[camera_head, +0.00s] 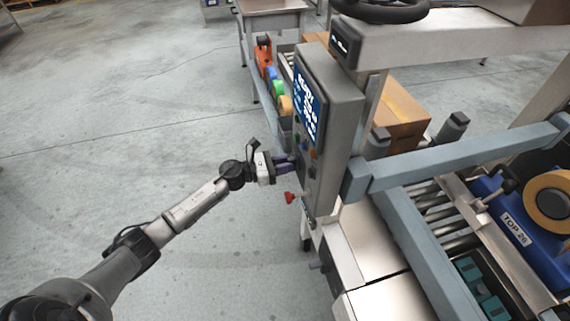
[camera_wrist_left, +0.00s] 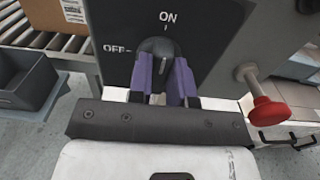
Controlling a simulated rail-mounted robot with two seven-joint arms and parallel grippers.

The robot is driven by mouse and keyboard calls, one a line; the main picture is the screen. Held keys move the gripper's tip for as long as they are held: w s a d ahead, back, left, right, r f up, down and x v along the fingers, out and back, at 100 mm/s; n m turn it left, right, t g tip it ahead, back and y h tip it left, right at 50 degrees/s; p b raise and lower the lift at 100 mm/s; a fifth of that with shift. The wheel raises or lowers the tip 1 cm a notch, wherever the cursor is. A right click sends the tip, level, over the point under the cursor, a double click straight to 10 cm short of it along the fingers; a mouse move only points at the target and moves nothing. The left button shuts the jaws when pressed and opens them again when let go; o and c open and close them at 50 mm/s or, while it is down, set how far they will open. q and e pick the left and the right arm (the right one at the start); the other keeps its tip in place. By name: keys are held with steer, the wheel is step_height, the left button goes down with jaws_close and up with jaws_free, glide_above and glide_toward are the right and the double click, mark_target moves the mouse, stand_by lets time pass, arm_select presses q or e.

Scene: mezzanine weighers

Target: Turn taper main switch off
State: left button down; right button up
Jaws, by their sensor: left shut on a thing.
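The main switch (camera_wrist_left: 155,47) is a dark rotary knob on a dark plate of the taper's grey control box (camera_head: 343,95). The plate reads ON above the knob and OFF to its left. My left gripper (camera_wrist_left: 164,80) has its two purple fingers shut on either side of the knob. The knob's grip stands roughly upright between them, below the ON mark; the fingers hide its lower part. In the head view my left gripper (camera_head: 287,160) reaches the box's lower left face, and the switch is hidden there. My right gripper is not in view.
A red mushroom-headed knob (camera_wrist_left: 270,112) sticks out close to the right of my left gripper. A lit screen (camera_head: 308,101) sits higher on the box. Tape rolls (camera_head: 279,88) lie behind it. A cardboard box (camera_head: 402,112) is on the conveyor. Open floor lies to the left.

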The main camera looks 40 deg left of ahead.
arm_select(q)
steer(key=shift+n, duration=0.3)
steer(key=n+p, duration=0.2)
steer(key=n, duration=0.3)
steer(key=n+p, duration=0.2)
steer(key=n, duration=0.4)
steer(key=n+p, duration=0.2)
steer(key=n, duration=0.3)
steer(key=shift+w+a+f+n, duration=0.15)
steer(key=shift+a+f+n, duration=0.1)
steer(key=shift+n, duration=0.45)
steer(key=c, duration=1)
jaws_free()
steer(key=shift+c, duration=0.2)
